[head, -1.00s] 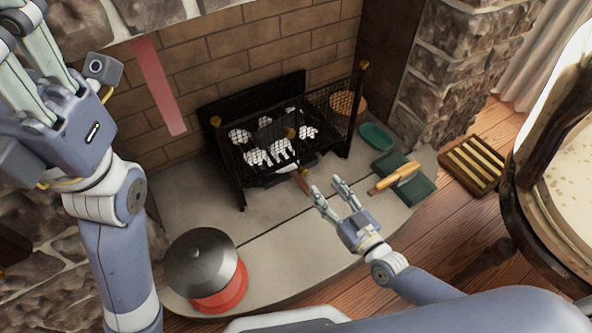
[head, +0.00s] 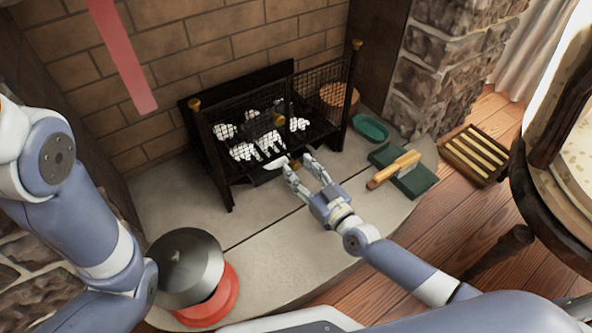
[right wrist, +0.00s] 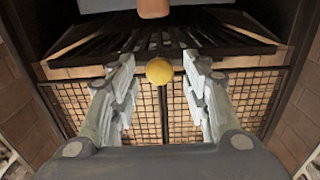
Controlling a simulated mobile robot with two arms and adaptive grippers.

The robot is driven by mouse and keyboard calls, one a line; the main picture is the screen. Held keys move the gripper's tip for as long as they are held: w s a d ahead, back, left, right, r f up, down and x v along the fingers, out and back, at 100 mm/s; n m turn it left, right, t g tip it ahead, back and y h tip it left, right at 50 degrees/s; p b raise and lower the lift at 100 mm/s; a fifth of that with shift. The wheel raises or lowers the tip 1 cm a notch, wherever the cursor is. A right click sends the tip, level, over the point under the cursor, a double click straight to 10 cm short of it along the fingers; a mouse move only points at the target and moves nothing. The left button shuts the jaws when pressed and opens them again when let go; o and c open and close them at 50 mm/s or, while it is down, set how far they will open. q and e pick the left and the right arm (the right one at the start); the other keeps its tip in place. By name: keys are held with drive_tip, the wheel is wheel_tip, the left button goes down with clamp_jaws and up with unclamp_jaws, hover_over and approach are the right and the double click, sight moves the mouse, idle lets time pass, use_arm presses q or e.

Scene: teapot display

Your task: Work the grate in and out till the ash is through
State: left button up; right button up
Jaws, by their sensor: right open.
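The black fire grate stands on the hearth with pale lumps (head: 250,148) in it, behind wire mesh (head: 325,90). In the right wrist view its dark bars (right wrist: 205,40) span the upper part. My right gripper (head: 293,162) is open at the grate's low front. A yellow knob (right wrist: 159,72) shows between its fingers in the wrist view, with clear gaps on both sides. A wooden handle end (right wrist: 153,8) shows at the top edge, beyond the fingertips. I cannot make out loose ash. My left gripper is outside the head view; only its arm shows.
A grey-lidded red pot (head: 188,268) stands on the hearth at front left. The hearth between pot and grate is clear.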

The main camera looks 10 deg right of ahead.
drive_tip(key=shift+b+x, duration=0.3)
drive_tip(key=shift+x, duration=0.95)
